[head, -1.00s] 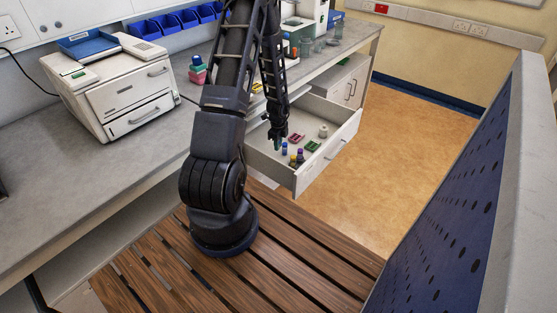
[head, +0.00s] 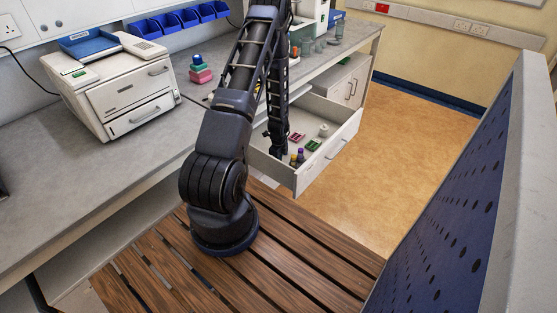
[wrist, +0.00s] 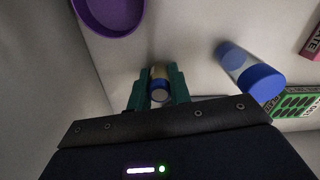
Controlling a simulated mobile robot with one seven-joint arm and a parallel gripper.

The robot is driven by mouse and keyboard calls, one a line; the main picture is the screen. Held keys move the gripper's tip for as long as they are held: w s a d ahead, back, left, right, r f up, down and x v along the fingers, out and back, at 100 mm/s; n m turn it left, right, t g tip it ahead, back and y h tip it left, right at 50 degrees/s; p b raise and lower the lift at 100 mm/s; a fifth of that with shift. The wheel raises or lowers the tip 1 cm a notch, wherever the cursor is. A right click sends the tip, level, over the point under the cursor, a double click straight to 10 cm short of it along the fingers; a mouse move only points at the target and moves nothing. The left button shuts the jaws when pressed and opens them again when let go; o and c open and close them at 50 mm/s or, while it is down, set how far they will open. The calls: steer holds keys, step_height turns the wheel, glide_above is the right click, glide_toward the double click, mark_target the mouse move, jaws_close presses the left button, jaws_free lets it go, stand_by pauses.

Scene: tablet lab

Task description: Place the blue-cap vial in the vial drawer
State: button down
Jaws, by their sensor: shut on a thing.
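My gripper (head: 278,152) reaches down into the open vial drawer (head: 325,163). In the wrist view its green fingers (wrist: 159,92) are shut on a small vial (wrist: 159,88) with a bluish end and a tan body, seen end-on. The held vial is low over the pale drawer floor; I cannot tell whether it touches. Another blue-capped vial (wrist: 258,80) is apart from the fingers, to their right. In the head view the gripper hides the held vial.
A purple round item (wrist: 112,14) is close at upper left of the wrist view. In the drawer are a purple-capped vial (head: 300,154), a yellow-topped vial (head: 293,160), a green rack (head: 313,145), a pink rack (head: 297,137) and a white round item (head: 324,130).

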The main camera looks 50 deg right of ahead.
steer(key=shift+f, duration=0.15)
steer(key=c, duration=1.3)
jaws_free()
step_height(320, 180, up, 12)
